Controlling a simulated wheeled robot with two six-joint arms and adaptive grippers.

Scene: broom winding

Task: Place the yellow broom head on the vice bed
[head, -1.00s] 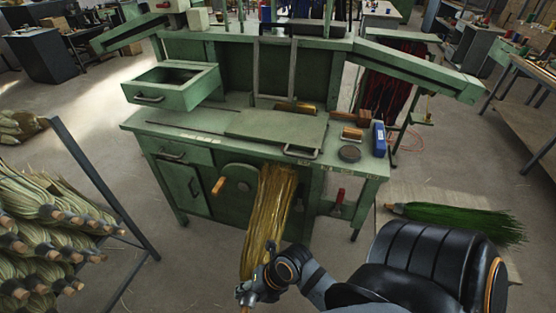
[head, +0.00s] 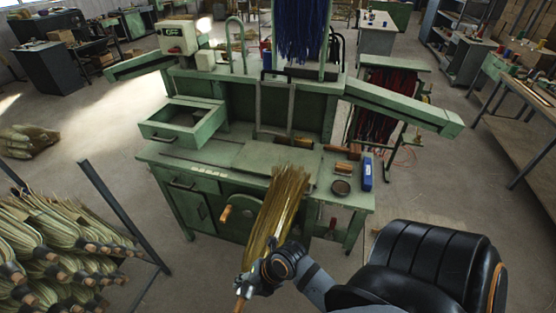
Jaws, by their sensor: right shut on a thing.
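The yellow broom head (head: 276,208) is held in my right gripper (head: 262,270), which is shut around its lower, handle end. The bristles point up and slightly right, and their tips overlap the front edge of the green workbench in the head view. I cannot tell whether the bristles touch the bench. A short wooden handle end sticks out below the gripper. The green bench (head: 225,155) has a flat top with a raised plate and a metal frame (head: 275,108) standing behind it; I take this to be the vice bed area. My left gripper is not in view.
An open drawer (head: 184,122) stands on the bench's left. Wooden blocks, a round dark dish (head: 341,187) and a blue box (head: 367,173) lie at its right. A crank wheel (head: 226,215) is on the front. Broom bundles (head: 50,235) fill a rack at left.

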